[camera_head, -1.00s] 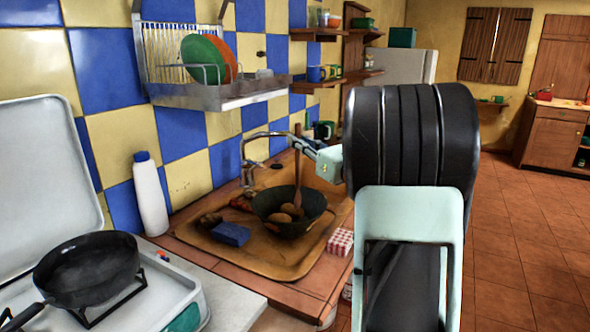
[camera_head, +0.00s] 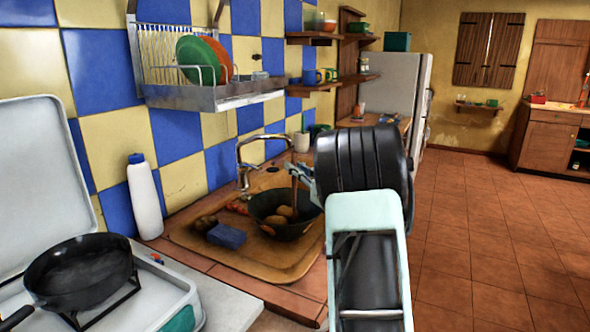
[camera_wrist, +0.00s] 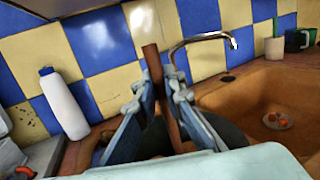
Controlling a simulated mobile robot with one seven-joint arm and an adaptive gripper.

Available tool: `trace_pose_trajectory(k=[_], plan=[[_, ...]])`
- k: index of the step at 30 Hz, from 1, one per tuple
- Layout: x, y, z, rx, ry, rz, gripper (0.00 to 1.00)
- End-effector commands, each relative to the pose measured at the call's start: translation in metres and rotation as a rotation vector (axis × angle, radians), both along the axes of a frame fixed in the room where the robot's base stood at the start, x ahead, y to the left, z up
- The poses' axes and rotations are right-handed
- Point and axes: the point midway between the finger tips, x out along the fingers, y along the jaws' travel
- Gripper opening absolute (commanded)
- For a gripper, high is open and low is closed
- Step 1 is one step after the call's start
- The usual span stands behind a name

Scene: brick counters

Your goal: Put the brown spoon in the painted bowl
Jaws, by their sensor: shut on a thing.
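The brown spoon (camera_wrist: 154,62) is upright between the fingers of my gripper (camera_wrist: 160,90) in the wrist view, with its handle standing above them. In the head view my gripper (camera_head: 297,174) is just above a dark round bowl (camera_head: 285,230) in the sink, and part of the spoon (camera_head: 294,192) shows over the bowl. Brown roundish things lie in the bowl. I cannot tell whether the spoon's lower end touches them. The bowl's painting is not clear. In the wrist view the fingers hide most of the bowl.
The brown sink (camera_head: 192,243) holds a blue sponge (camera_head: 227,236) left of the bowl. A tap (camera_head: 241,158) rises behind it. A white bottle (camera_head: 145,198) and a black pan (camera_head: 80,275) on a stove stand at left. A dish rack (camera_head: 205,100) hangs above.

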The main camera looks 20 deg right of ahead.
Motion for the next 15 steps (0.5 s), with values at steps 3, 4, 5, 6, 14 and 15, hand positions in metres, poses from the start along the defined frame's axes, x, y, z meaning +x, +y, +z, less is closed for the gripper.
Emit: trace_pose_trajectory(k=[3,4,5,6,14,15], plan=[[-0.0001,-0.0001,-0.0027,0.0,0.0,0.0,0.0],[-0.0001,-0.0001,-0.0039,0.0,0.0,0.0,0.0],[-0.0001,-0.0001,-0.0037,0.0,0.0,0.0,0.1],[-0.0001,0.0,-0.0026,0.0,0.0,0.0,0.15],[0.0,0.0,-0.0025,0.001,0.001,0.0,0.27],[-0.0001,0.0001,-0.0025,0.001,0.001,0.0,0.27]])
